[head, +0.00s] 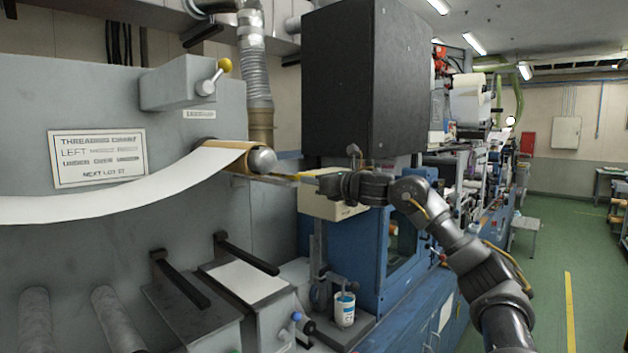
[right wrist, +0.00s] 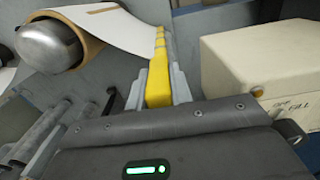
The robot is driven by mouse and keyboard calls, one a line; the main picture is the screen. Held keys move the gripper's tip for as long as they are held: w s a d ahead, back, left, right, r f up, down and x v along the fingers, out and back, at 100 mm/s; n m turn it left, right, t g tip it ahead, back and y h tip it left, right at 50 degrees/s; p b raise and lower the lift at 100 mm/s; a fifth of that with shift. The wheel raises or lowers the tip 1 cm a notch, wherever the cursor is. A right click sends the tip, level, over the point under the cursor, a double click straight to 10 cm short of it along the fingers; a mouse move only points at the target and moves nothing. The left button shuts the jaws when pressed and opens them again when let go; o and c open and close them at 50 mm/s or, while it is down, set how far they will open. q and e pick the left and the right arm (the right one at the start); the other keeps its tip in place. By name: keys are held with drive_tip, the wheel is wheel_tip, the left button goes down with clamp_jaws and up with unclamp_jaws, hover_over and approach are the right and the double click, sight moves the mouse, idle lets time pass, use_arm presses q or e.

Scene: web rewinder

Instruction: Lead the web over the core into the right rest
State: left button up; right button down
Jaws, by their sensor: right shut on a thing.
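The white web (head: 110,204) comes in from the left and runs up to the brown core (head: 232,158), lying over its top. The core sits on a shaft with a rounded metal end (head: 262,160). In the right wrist view, the web (right wrist: 118,27) comes off the core (right wrist: 96,47) to a yellow strip (right wrist: 158,82) along its edge. My right gripper (right wrist: 159,88) is shut on this strip, just beyond the core. Two black bars with upturned ends (head: 248,256) (head: 182,278) stick out lower down; I cannot tell which is the right rest. My left gripper is out of view.
A yellow-knobbed lever (head: 222,67) and a threading chart (head: 98,158) are on the grey panel. A cream box (right wrist: 255,70) stands close to the right of my gripper. A white cup (head: 345,310) and metal rollers (head: 118,318) are below.

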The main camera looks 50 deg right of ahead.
drive_tip(key=shift+f, duration=0.35)
drive_tip(key=c, duration=1.2)
unclamp_jaws()
drive_tip(key=shift+o, duration=0.2)
drive_tip(key=shift+s, duration=0.15)
drive_tip(key=s+b, duration=0.6)
drive_tip(key=s, duration=0.4)
drive_tip(key=shift+s, duration=0.35)
